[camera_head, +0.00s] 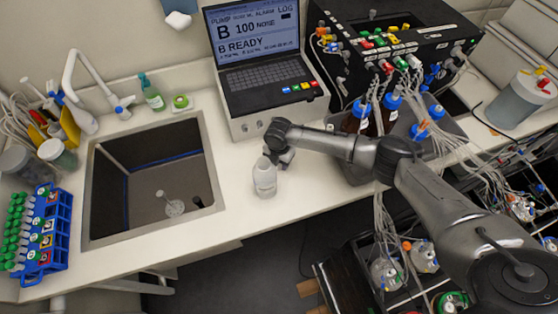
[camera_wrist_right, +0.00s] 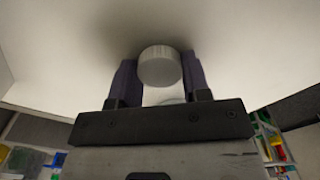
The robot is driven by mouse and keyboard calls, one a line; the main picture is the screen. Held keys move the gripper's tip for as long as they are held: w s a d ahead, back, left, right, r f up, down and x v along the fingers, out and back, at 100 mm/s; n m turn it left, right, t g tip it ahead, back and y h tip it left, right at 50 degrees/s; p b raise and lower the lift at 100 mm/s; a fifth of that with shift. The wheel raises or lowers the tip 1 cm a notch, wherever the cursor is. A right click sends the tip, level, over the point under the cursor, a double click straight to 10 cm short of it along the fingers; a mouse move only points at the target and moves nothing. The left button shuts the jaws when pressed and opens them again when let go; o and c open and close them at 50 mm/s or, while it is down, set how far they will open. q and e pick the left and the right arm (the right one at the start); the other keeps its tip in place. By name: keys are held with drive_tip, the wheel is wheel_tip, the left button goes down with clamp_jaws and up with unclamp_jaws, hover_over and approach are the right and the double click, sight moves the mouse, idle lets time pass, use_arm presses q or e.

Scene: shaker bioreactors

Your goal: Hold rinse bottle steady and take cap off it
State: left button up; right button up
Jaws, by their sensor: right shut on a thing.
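The white rinse bottle (camera_head: 265,180) appears upright on the counter, right of the sink and near the counter's front edge. My right gripper (camera_head: 277,157) reaches in from the right, at the bottle's top. In the right wrist view, the pale round cap (camera_wrist_right: 159,66) sits between the fingertips of my right gripper (camera_wrist_right: 160,78), which is shut on it. A pale curved edge shows below the cap, between the fingers. Whether the cap is still seated on the bottle's neck is hard to tell. My left gripper is not in view.
A sink (camera_head: 155,185) lies left of the bottle, with a blue tube rack (camera_head: 45,240) beyond it. A laptop-like control unit (camera_head: 262,80) stands behind. Blue-capped bottles and tubing crowd the right. The counter between sink and bottle is clear.

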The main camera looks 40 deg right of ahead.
drive_tip(key=o, duration=1)
drive_tip(key=shift+f, duration=0.1)
drive_tip(key=shift+r, duration=0.25)
wheel_tip(320, 180, up, 12)
drive_tip(key=shift+f+p, duration=0.1)
drive_tip(key=shift+p, duration=0.25)
